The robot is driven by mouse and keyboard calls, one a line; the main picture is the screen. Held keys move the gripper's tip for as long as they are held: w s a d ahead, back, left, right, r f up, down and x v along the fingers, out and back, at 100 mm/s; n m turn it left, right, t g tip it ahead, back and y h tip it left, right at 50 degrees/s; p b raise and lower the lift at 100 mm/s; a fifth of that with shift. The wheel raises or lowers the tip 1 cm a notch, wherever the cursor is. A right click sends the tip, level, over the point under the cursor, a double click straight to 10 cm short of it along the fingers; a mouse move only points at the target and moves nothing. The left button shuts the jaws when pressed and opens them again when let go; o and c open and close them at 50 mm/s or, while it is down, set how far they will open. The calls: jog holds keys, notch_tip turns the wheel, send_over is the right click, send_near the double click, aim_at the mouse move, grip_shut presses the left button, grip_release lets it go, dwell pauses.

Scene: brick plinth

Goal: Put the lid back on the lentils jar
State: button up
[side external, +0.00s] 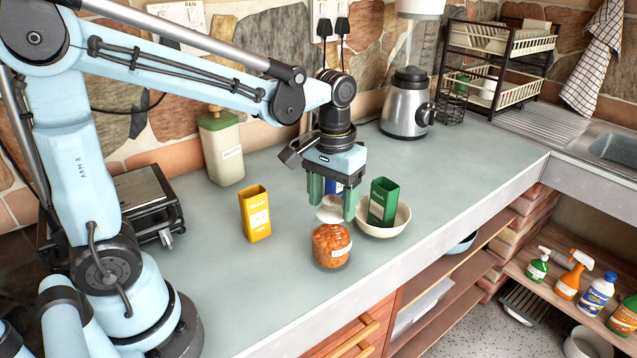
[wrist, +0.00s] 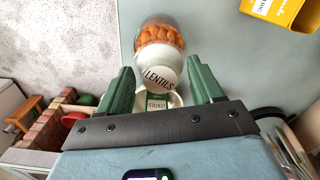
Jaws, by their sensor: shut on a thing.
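A clear jar with orange contents (side external: 331,246) stands on the counter below my gripper. It also shows at the top of the wrist view (wrist: 158,36). My gripper (side external: 333,202) points down with its green fingers either side of a white lid (side external: 330,214), shut on it. In the wrist view the lid (wrist: 158,75) reads LENTILS and sits between the fingers. The lid is just above or at the jar's mouth; I cannot tell whether they touch. The label on the jar is too small to read.
A white bowl (side external: 386,228) with a green box (side external: 383,203) in or behind it is right of the jar. A yellow box (side external: 255,214) stands to the left. A blue box (side external: 333,187) is partly hidden behind my fingers. The counter's front edge lies close to the jar.

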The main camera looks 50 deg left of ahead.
jog(key=o, duration=1.1)
jog(key=shift+o, duration=0.5)
jog(key=shift+r, duration=0.1)
jog(key=shift+r, duration=3.4)
grip_shut()
jog(key=shift+f, duration=0.15)
